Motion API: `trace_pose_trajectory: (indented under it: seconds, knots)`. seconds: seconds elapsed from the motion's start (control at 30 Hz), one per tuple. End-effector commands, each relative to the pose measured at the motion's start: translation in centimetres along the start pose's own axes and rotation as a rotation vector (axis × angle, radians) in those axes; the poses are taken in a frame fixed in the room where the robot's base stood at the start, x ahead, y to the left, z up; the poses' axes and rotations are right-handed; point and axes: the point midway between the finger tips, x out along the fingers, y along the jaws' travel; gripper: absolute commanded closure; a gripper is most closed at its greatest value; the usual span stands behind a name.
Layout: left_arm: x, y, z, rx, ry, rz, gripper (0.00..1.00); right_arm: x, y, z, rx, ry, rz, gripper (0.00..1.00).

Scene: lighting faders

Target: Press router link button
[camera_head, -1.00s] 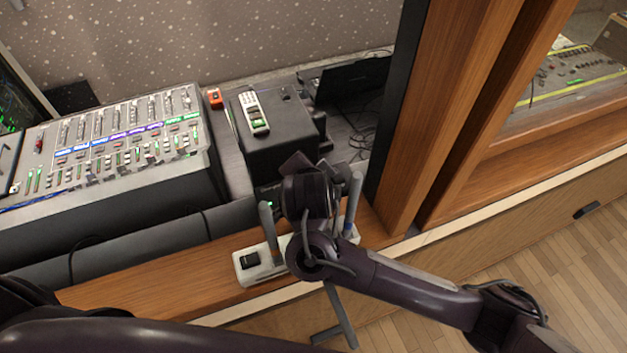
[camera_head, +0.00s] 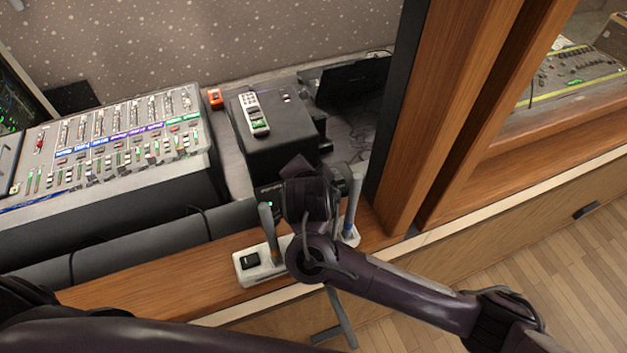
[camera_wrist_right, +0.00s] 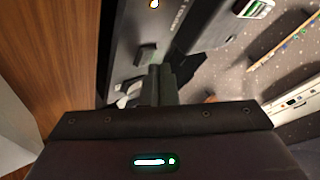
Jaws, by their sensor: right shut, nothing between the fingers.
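A black box with a small lit indicator and pale lettering, which looks like the router, shows in the head view (camera_head: 270,203), mostly hidden behind my right wrist. In the right wrist view its dark face (camera_wrist_right: 125,35) carries a small grey raised block that looks like a button (camera_wrist_right: 147,53). My right gripper (camera_wrist_right: 161,80) is shut and empty, with its tips close to that block; I cannot tell whether they touch. In the head view the right wrist hides the fingertips. My left gripper is out of view; only a dark arm link shows at lower left.
A white holder (camera_head: 244,267) with upright rods stands on the wooden ledge under my right wrist. A fader console (camera_head: 110,150) is at left. A remote (camera_head: 254,113) lies on a black case (camera_head: 275,150). A wooden post (camera_head: 425,120) rises close to the right.

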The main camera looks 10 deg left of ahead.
Motion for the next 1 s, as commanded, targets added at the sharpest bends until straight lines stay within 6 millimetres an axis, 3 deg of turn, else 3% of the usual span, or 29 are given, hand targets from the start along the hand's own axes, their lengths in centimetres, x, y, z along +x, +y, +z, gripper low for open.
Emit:
trace_pose_trajectory:
  seconds: [1.0]
  knots:
    - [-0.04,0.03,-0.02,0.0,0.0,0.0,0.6,0.59,0.45,0.44,0.001,-0.001,0.001,1.0]
